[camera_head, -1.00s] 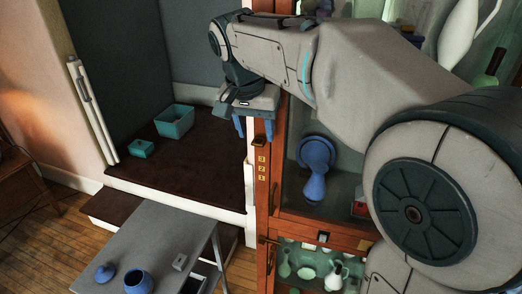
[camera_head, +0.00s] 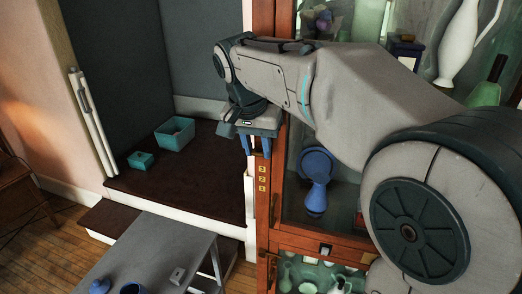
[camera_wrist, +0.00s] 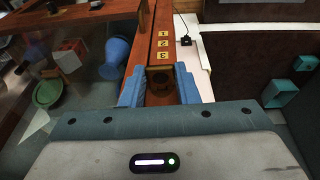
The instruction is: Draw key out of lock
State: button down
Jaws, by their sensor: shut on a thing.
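My gripper (camera_wrist: 160,88) is at the wooden front post (camera_wrist: 158,22) of the cabinet, just beyond a column of number plates (camera_wrist: 163,42). In the wrist view its two blue fingers stand on either side of a small dark brown thing, which I take to be the key (camera_wrist: 160,80). The gripper is shut on it. The key's shape is blurred and its shaft is hidden, so I cannot tell how deep it sits in the lock. In the head view my gripper (camera_head: 256,146) is at the post above the plates, and its fingers hide the key and lock.
Behind the glass stands a blue vase-like piece (camera_head: 316,180). A dark ledge to the left bears two teal boxes, one larger (camera_head: 175,132) and one smaller (camera_head: 141,160). A grey table (camera_head: 150,250) with blue pottery is at the front. The ledge between boxes and post is clear.

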jog(key=shift+s+a, duration=0.3)
jog(key=shift+s, duration=0.45)
dwell(0.3)
jog(key=shift+s+a+b, duration=0.25)
jog(key=shift+s+b, duration=0.05)
jog(key=shift+s, duration=0.4)
jog(key=shift+s+a+b, duration=0.25)
jog(key=shift+s, duration=0.4)
jog(key=shift+s+a+b, duration=0.25)
jog(key=shift+s+b, duration=0.05)
jog(key=shift+s, duration=0.4)
jog(key=shift+d, duration=0.15)
